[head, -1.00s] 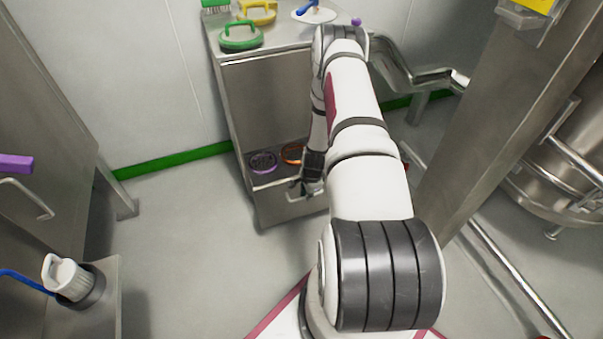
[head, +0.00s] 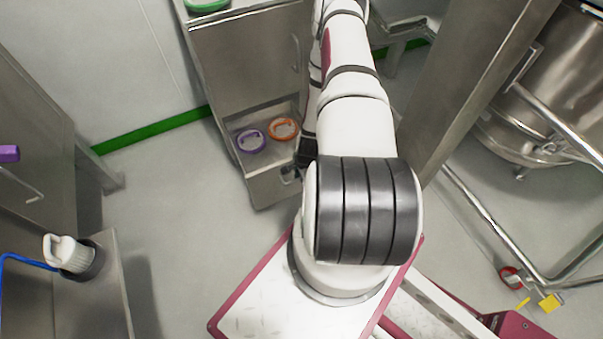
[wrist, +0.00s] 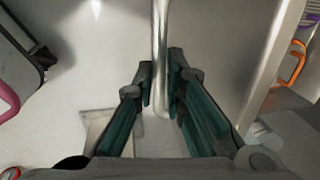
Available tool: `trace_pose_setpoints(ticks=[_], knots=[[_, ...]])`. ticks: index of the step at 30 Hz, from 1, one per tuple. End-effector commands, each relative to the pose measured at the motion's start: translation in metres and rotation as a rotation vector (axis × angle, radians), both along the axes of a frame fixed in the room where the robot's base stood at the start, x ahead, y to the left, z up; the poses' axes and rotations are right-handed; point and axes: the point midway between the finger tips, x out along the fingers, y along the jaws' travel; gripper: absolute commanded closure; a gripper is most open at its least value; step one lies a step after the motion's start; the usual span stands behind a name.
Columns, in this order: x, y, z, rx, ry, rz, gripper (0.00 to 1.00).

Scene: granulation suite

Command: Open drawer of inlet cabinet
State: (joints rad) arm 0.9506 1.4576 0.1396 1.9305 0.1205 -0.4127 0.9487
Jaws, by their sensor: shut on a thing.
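The steel inlet cabinet (head: 245,65) stands at the top centre of the head view. Its low drawer (head: 272,190) is out from the body, and its inside shows. A purple ring-shaped item (head: 251,141) and an orange one (head: 283,129) lie in it. My gripper (head: 297,168) is at the right part of the drawer front, partly hidden by my arm. In the wrist view, my gripper (wrist: 160,95) is shut on a metal bar handle (wrist: 160,45), which passes between the fingers. The orange item also shows in the wrist view (wrist: 292,65).
A steel bench (head: 95,300) with a white-capped item (head: 68,254) stands at the left. A steel column (head: 480,80) and a large vessel (head: 550,80) are at the right. Grey floor (head: 180,230) is clear left of the drawer.

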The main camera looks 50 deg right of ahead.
Motion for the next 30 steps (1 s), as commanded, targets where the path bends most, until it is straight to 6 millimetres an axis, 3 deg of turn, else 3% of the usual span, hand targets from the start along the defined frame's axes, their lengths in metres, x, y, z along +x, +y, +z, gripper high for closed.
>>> trace_pose_setpoints(ticks=[3,4,6,19,30], knots=[[0.000,0.000,-0.001,0.001,0.002,0.000,1.00],[0.000,0.000,-0.001,0.001,0.002,0.000,0.82],[0.000,0.000,-0.001,0.001,0.002,0.000,0.69],[-0.001,0.000,0.009,0.000,0.000,0.000,0.69],[-0.013,0.005,0.077,-0.001,0.000,0.000,0.69]])
